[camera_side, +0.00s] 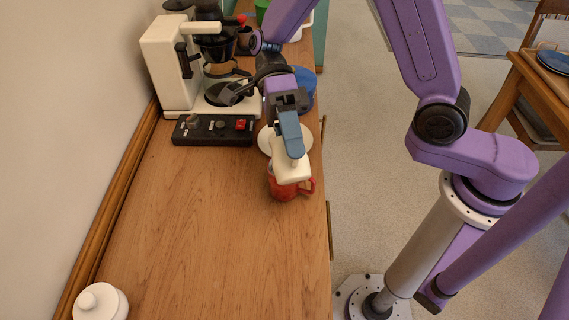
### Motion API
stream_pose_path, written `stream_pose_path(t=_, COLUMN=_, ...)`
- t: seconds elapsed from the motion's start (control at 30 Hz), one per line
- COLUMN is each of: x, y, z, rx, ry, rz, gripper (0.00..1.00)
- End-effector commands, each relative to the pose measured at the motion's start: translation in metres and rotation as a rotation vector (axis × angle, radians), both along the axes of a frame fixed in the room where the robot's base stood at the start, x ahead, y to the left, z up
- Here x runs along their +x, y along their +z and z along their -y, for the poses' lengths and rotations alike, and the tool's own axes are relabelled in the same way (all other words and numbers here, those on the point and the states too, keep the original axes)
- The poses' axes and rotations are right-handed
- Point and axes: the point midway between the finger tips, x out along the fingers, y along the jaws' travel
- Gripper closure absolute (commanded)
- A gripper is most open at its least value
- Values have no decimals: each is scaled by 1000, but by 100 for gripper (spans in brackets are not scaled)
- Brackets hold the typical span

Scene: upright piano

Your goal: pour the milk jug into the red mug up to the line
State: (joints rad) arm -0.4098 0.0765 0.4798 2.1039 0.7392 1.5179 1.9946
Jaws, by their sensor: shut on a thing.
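The red mug (285,191) stands upright on the wooden counter near its right edge, handle to the right. A white jug (292,172) is over the mug and hides most of its opening. The jug looks tilted. My gripper (291,142) is shut on the jug, with a blue finger showing above it. The other finger is hidden. I cannot see any milk stream, the level in the mug or the line. I cannot tell whether jug and mug touch.
A white plate (266,141) lies behind the mug. A coffee machine (169,68) and a black control box (213,131) stand at the back left. A blue item (305,88) is behind my gripper. A white lidded pot (101,303) is front left. The front counter (215,245) is clear.

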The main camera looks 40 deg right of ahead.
Motion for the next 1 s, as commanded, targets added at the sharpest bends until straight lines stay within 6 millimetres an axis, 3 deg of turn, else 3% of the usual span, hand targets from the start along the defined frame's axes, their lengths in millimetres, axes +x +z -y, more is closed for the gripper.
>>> stream_pose_path(t=0.2, x=-9, y=-9, z=-5, rx=-83, ry=4, rz=155, gripper=100)
stream_pose_path(t=0.7, x=-24, y=1, z=-14, rx=-226, ry=5, rz=413, gripper=100)
stream_pose_path(t=1.0, x=-44, y=-24, z=-24, rx=-319, ry=6, rz=564, gripper=100)
